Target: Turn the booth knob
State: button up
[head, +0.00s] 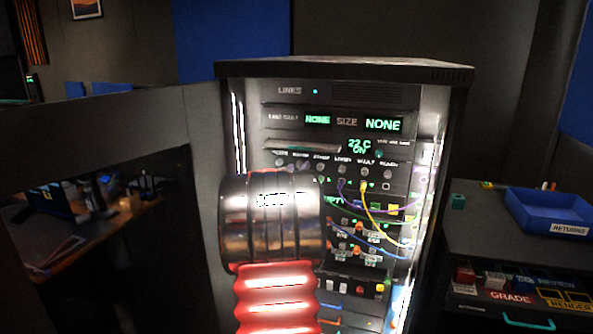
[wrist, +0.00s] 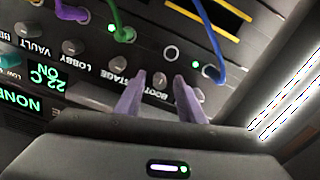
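The booth knob (wrist: 160,81) is a small dark round knob in a row on the rack panel. In the wrist view, which shows the panel upside down, it sits between the tips of my gripper's two fingers (wrist: 161,78). The fingers are parted, one on each side of the knob; I cannot tell whether they touch it. In the head view, my arm hides my gripper.
Neighbouring knobs include stage (wrist: 118,65) and lobby (wrist: 75,47). Green, purple and blue cables plug in close beyond the row. In the head view, the rack (head: 345,68) stands between a dark partition at left and a side unit with a blue returns tray (head: 547,208) at right.

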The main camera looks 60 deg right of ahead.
jog(key=shift+c, duration=0.5)
grip_shut()
jog(key=shift+a, duration=0.1)
jog(key=shift+m, duration=0.3)
jog(key=m, duration=0.8)
jog(key=shift+r, duration=0.1)
jog(key=m, duration=0.5)
jog(key=shift+m, duration=2.3)
